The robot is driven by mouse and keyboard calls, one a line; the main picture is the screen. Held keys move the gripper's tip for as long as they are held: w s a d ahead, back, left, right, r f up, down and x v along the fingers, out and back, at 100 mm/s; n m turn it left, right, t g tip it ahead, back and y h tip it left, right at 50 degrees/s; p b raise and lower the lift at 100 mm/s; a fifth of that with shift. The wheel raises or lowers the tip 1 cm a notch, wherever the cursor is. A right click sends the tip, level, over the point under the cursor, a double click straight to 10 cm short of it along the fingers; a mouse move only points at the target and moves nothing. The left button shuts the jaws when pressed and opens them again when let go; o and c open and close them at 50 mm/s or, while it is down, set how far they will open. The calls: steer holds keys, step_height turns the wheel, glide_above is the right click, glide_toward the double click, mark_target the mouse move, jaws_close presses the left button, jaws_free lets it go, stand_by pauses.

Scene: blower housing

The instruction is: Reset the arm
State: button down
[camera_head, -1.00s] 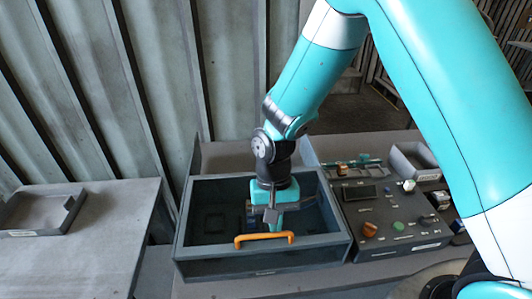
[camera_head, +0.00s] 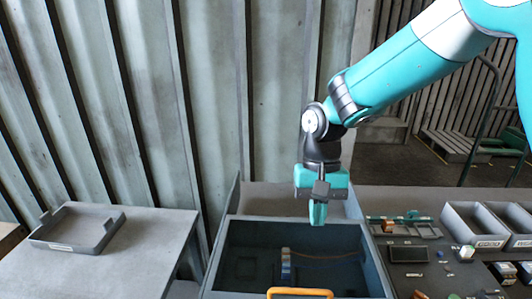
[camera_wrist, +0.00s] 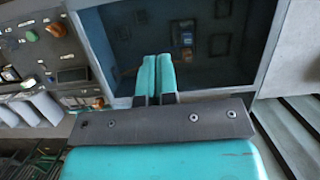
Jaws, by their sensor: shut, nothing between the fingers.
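My gripper (camera_head: 317,219) is shut and empty in the head view, pointing down above the back part of a grey open box with an orange handle (camera_head: 300,292). In the wrist view my gripper (camera_wrist: 156,62) shows its two teal fingers together, with the dark inside of the box (camera_wrist: 225,50) beyond them. A small upright part (camera_head: 286,265) with a light-blue band stands inside the box, apart from my gripper. A thin brown line, perhaps a cable, runs from it to the right.
A grey table (camera_head: 130,262) with a shallow tray (camera_head: 78,229) is at the left. Right of the box is a dark panel (camera_head: 425,272) with small parts, and grey bins (camera_head: 476,226) beyond it. A corrugated wall (camera_head: 150,110) stands behind.

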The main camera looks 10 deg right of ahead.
steer(key=s+r+n+t+y+b, duration=0.1)
steer(key=s+n+b, duration=0.2)
steer(key=s, duration=0.6)
steer(key=s+a+r+n+t+y+b, duration=0.1)
steer(key=s+r+n+t+y+b, duration=0.1)
steer(key=s+n, duration=0.4)
steer(key=s+b, duration=0.1)
steer(key=s, duration=0.2)
steer(key=shift+s, duration=0.25)
steer(key=shift+d, duration=0.15)
